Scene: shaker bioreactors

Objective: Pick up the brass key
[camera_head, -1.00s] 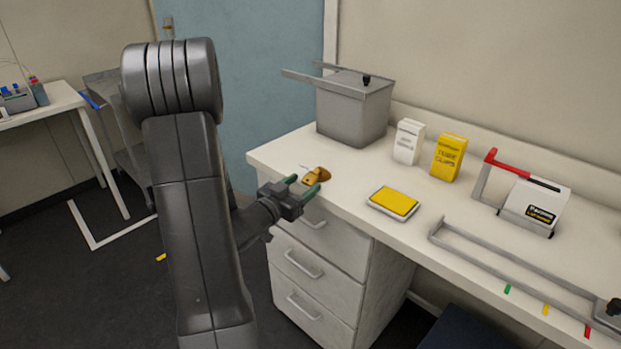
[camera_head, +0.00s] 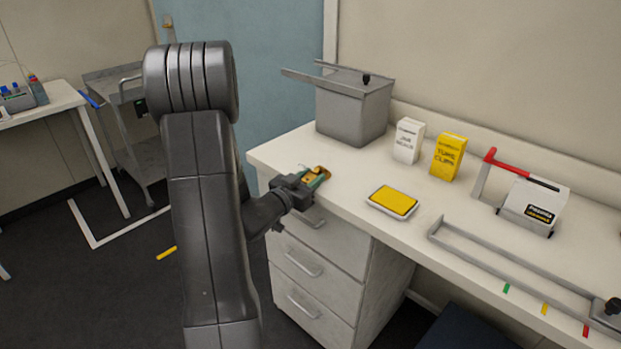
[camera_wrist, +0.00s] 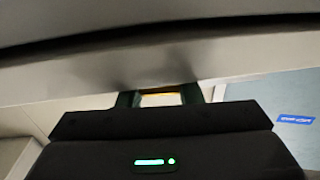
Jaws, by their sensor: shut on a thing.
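The brass key (camera_head: 314,173) is a small golden-brown piece near the left front edge of the white bench, in the head view. My gripper (camera_head: 316,182) reaches in from the left at the bench edge, its green-tipped fingers closed on the key. The fingers hide part of the key. In the wrist view the two dark fingers of my gripper (camera_wrist: 160,98) stand apart with a thin golden strip of the key (camera_wrist: 160,94) between them. I cannot tell whether the key is clear of the bench top.
A grey lidded bin (camera_head: 354,108) stands behind the key. A white box (camera_head: 408,141), a yellow box (camera_head: 447,156) and a yellow-topped tray (camera_head: 393,201) sit to the right. White drawers (camera_head: 308,262) are below the bench edge.

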